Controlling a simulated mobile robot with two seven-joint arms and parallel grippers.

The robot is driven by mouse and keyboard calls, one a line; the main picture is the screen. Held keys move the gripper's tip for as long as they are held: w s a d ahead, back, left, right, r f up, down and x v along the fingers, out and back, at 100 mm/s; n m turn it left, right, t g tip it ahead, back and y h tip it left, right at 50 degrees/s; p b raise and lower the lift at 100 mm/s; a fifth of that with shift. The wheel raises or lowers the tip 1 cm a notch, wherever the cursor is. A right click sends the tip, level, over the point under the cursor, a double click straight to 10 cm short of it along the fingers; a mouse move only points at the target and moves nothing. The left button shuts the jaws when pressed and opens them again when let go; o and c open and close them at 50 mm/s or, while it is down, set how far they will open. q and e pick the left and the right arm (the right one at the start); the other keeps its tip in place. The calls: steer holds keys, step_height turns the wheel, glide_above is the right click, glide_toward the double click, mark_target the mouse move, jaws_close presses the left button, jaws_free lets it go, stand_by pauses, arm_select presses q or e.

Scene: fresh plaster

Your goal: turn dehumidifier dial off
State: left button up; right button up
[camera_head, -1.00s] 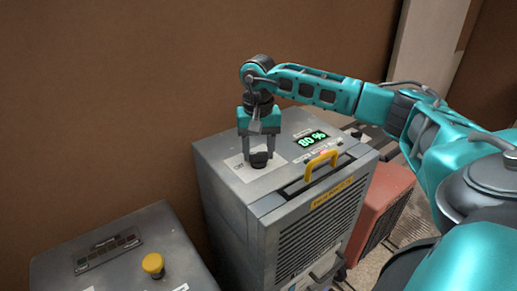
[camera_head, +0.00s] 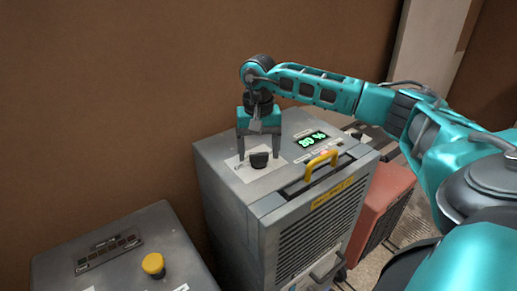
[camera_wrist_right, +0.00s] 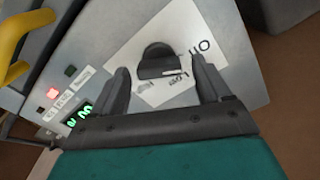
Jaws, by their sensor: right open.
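The dehumidifier (camera_head: 238,187) is a grey metal cabinet below my right arm. Its dial is a black knob (camera_head: 259,160) on a white label plate (camera_head: 240,168) on the top face; the knob also shows in the right wrist view (camera_wrist_right: 158,62). My right gripper (camera_head: 259,154) is open above the dial, pointing down. In the right wrist view its dark fingers (camera_wrist_right: 160,68) stand on either side of the knob, with gaps to it. The small print around the knob is too unclear to read fully. My left gripper is not in view.
A grey box with a yellow button (camera_head: 153,264) is at lower left. A red unit (camera_head: 383,208) stands right. The brown wall is close behind.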

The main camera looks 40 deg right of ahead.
step_height(320, 180, up, 13)
steer(key=shift+p, duration=0.35)
steer(key=shift+s+f, duration=0.1)
steer(key=shift+f, duration=0.1)
stand_by(0.4)
